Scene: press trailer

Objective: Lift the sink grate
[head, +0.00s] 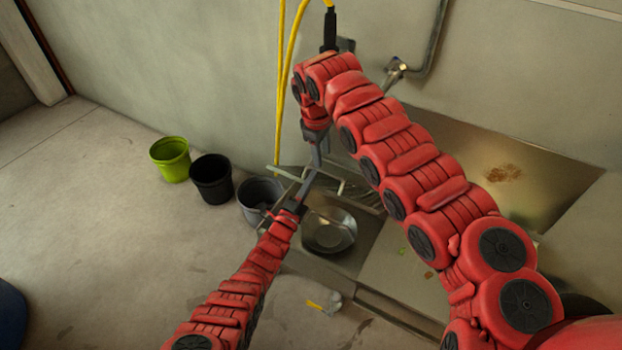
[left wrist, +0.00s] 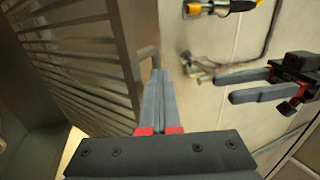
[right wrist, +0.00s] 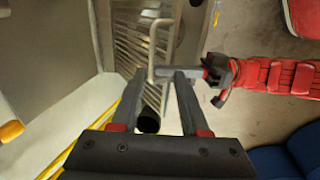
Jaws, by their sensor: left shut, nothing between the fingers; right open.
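The sink grate, a metal rack of parallel bars, is partly hidden behind my arms in the head view (head: 355,192). Its bars fill the upper left of the left wrist view (left wrist: 75,72) and the top middle of the right wrist view (right wrist: 132,52). I cannot tell whether it rests on the sink. My left gripper (head: 308,186) is shut and empty close beside the grate; its fingertips show in the left wrist view (left wrist: 161,76). My right gripper (head: 317,160) is open near the grate's bent rim, with its fingertips apart in the right wrist view (right wrist: 160,76).
A metal sink (head: 350,262) with a round pan (head: 328,232) in it lies below my grippers. Grey (head: 262,190), black (head: 211,178) and green (head: 170,160) buckets stand to its left. A yellow hose (head: 281,80) hangs behind. The wall pipe (head: 428,50) is close to my right arm.

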